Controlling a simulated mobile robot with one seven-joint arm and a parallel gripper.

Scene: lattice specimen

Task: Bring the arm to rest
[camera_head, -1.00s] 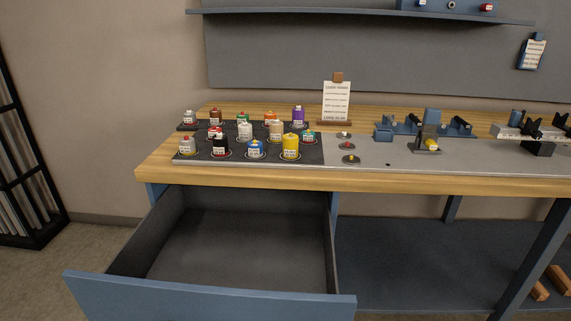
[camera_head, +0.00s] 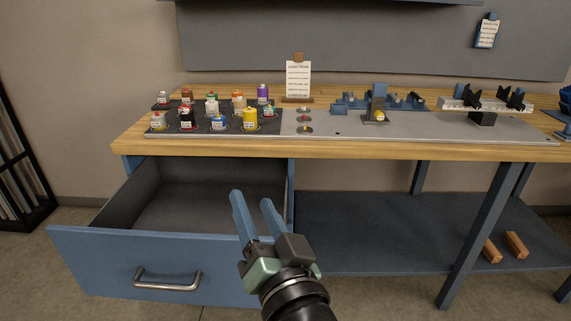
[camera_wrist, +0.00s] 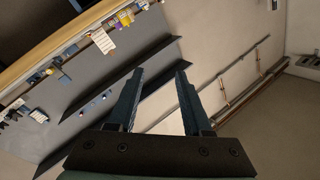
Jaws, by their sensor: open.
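My gripper (camera_head: 257,215) is open and empty, with its two blue fingers spread apart. In the head view it shows in front of the open drawer (camera_head: 166,255), over the drawer's right front part, its fingers pointing up toward the bench. In the wrist view the two fingers (camera_wrist: 158,92) are apart with nothing between them. That view is tilted and looks past the bench, shelf and wall. Most of my arm is out of the picture below.
The drawer stands pulled out under the wooden bench (camera_head: 350,150) and is empty where visible. Several small bottles sit on a dark mat (camera_head: 270,130) at the bench's left. A card (camera_head: 298,78), fixtures and a lower shelf (camera_head: 390,225) are also in view.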

